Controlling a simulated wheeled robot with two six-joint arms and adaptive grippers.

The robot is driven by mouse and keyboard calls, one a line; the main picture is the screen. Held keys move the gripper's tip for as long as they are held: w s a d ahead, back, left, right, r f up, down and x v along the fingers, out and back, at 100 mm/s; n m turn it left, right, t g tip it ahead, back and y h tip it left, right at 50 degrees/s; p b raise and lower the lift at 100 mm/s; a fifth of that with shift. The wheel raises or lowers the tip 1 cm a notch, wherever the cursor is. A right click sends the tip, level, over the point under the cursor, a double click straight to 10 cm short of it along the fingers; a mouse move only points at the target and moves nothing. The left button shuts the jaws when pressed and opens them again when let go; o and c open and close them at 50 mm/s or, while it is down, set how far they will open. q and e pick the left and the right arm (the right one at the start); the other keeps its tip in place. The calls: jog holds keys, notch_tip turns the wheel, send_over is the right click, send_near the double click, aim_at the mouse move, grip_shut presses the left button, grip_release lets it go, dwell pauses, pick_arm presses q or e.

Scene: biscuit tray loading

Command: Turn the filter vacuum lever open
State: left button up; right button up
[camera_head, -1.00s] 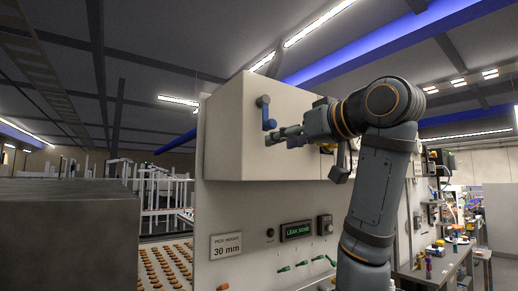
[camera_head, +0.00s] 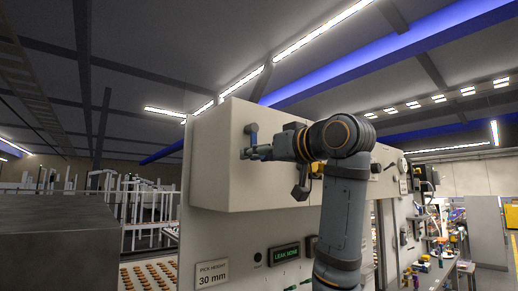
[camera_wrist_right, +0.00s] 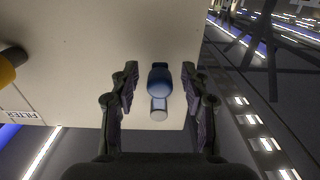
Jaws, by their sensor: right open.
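A blue lever (camera_head: 252,134) sits on the front of a pale box (camera_head: 222,178) in the head view, its upper end showing and its lower part hidden by my gripper. My right gripper (camera_head: 256,153) is at the lever's lower part. In the right wrist view, the lever (camera_wrist_right: 159,80) has a blue body and a pale end. It lies between the two spread fingers of my right gripper (camera_wrist_right: 160,82), with visible gaps on both sides. A FILTER label (camera_wrist_right: 18,105) is at that view's left, near a black and yellow part (camera_wrist_right: 8,66). My left gripper is out of view.
Below the box are a PICK HEIGHT 30 mm plate (camera_head: 212,273) and a green-lit display (camera_head: 286,253). A grey block (camera_head: 60,235) stands at the left. A cluttered bench (camera_head: 435,268) is at the right.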

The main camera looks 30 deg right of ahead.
grip_shut()
dwell(0.3)
jog(key=shift+d, duration=0.15)
